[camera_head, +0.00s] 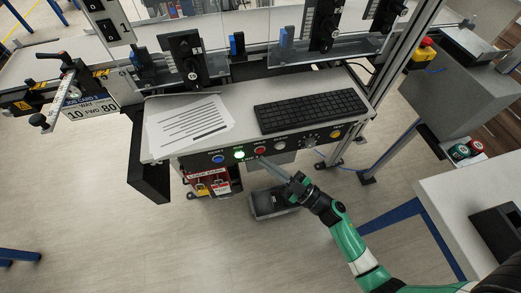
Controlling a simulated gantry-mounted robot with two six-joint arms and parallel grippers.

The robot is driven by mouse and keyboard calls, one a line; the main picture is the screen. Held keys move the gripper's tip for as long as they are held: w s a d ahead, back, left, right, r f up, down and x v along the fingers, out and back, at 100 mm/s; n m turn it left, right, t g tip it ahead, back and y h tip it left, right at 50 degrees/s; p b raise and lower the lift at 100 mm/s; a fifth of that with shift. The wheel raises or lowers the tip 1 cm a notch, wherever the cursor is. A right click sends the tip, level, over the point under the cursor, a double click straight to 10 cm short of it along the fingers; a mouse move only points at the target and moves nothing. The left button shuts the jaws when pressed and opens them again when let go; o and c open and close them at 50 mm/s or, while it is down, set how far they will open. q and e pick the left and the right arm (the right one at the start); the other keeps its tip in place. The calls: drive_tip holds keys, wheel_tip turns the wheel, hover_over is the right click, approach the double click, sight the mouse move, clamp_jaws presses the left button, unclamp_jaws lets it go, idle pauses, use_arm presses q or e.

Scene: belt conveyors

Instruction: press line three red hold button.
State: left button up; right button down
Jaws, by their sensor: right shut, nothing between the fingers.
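A desk-like console (240,135) has a row of buttons along its dark front edge. A red button (260,150) sits in that row, between a lit green button (238,154) and a dark button (280,143). I cannot read the labels well enough to tell which is line three's hold. My right gripper (263,160) is shut and empty, its fingertips just below the red button in the picture. I cannot tell whether they touch it. My left gripper is not in view.
A blue button (218,158) and a yellow one (335,134) share the row. A keyboard (311,110) and paper sheets (187,124) lie on the console. A red-and-yellow emergency stop (425,45) is at upper right. A grey bin (273,203) stands below. Open floor lies in front.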

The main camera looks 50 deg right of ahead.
drive_tip(key=shift+w, duration=0.1)
drive_tip(key=shift+w+d, duration=0.25)
drive_tip(key=shift+w, duration=0.05)
drive_tip(key=shift+w+d, duration=0.2)
drive_tip(key=shift+w, duration=0.05)
idle(0.8)
drive_tip(key=shift+s+p, duration=0.1)
drive_tip(key=shift+p, duration=0.2)
drive_tip(key=shift+s+a, duration=0.45)
drive_tip(key=shift+s, duration=0.1)
drive_tip(key=s+a, duration=0.1)
drive_tip(key=s, duration=0.1)
drive_tip(key=s+a+p, duration=0.1)
drive_tip(key=s+a, duration=0.1)
idle(0.4)
